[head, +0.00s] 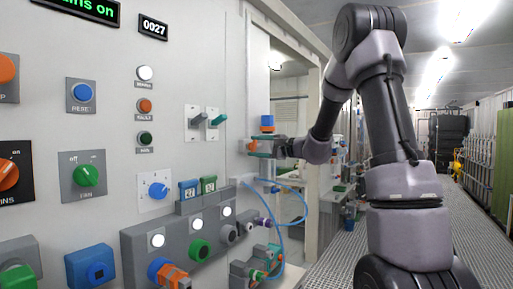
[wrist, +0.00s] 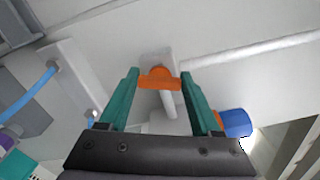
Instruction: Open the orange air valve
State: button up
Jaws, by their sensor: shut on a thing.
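The orange air valve (wrist: 159,75) sits on a pale fitting on the wall, with a white pipe running from it. It also shows in the head view (head: 250,146), at the wall panel's right edge. My gripper (wrist: 160,80) has two teal fingers, one on each end of the orange handle, and is shut on it. In the head view my gripper (head: 260,147) reaches the valve from the right. The handle lies crosswise between the fingertips. Part of the valve body is hidden behind the handle.
A blue-capped part with orange (head: 267,122) sits just above the valve; its blue cap also shows in the wrist view (wrist: 236,122). Blue hoses (head: 304,205) loop below. The aisle at right is open.

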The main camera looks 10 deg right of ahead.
jog(key=shift+f+n, duration=0.15)
jog(key=shift+n, duration=0.85)
jog(key=o, duration=1.4)
jog(key=v, duration=1.1)
